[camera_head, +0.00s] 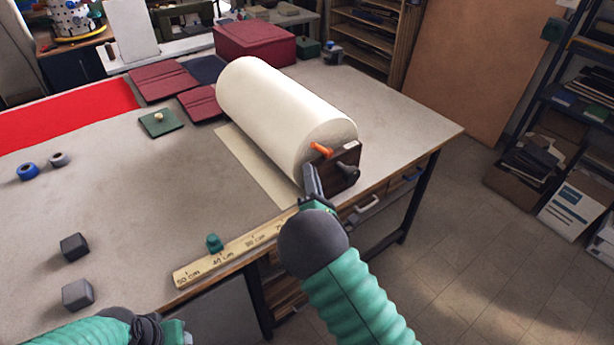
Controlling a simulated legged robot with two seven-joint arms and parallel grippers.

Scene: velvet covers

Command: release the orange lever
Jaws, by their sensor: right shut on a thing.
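The orange lever (321,150) is a short peg on the dark end bracket (346,165) of a big cream roll (280,105). My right gripper (311,178) reaches up from the table's front edge to the roll's near end, its dark fingers just below the lever. It is shut on the orange lever, though the exact contact is hard to see. A dark crank knob (348,169) sits right of the fingers. My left gripper (176,332) shows only in part at the bottom edge, and its fingers cannot be made out.
A wooden ruler (235,256) with a teal knob (214,243) lies along the front edge. Dark red covers (163,81), a green plate (160,122) and a red box (254,43) lie behind. The middle left is clear.

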